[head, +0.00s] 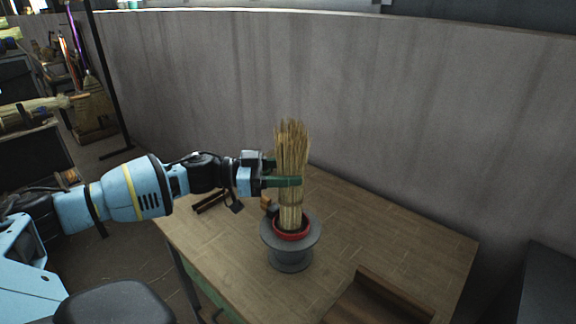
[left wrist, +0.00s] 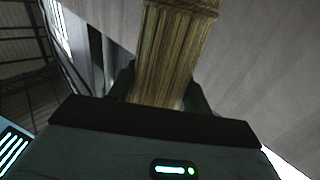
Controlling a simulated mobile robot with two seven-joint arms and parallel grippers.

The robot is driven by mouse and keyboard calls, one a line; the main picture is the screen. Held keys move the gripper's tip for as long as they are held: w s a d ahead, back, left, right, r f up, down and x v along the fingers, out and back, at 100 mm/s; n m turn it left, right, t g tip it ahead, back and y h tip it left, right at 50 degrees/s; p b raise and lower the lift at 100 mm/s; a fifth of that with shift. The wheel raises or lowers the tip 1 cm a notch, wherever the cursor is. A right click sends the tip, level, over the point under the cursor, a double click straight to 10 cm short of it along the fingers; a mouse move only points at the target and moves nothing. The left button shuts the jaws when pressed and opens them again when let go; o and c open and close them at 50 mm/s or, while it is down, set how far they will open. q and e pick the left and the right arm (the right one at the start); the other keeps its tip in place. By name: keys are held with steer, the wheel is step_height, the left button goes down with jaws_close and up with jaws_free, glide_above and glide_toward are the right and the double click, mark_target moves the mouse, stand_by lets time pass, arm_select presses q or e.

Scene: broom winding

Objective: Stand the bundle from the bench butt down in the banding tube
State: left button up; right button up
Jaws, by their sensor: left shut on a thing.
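The bundle (head: 291,150) of straw stands nearly upright, with its bushy end up. Its lower end is at the red-rimmed mouth of the grey banding tube (head: 290,256), which stands on the bench; the rim hides how deep the end goes. My left gripper (head: 288,181) is shut around the middle of the bundle, coming in from the left. In the left wrist view the bundle (left wrist: 170,55) shows between the fingers, with a tied band near the top edge. My right gripper is in neither view.
The wooden bench (head: 415,235) has free room to the right of the tube. A brown wooden trough (head: 375,300) lies at its front right. Small dark tools (head: 212,201) lie behind the tube at left. A grey wall (head: 340,90) rises behind the bench.

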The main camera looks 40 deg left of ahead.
arm_select(q)
steer(key=shift+f+b, duration=0.3)
steer(key=shift+f, duration=1.1)
steer(key=o, duration=1)
steer(key=shift+o, duration=0.2)
steer(key=shift+a, duration=0.1)
steer(key=shift+s+a+f, duration=0.15)
steer(key=shift+s+a, duration=0.05)
steer(key=shift+s, duration=0.05)
steer(key=v, duration=0.7)
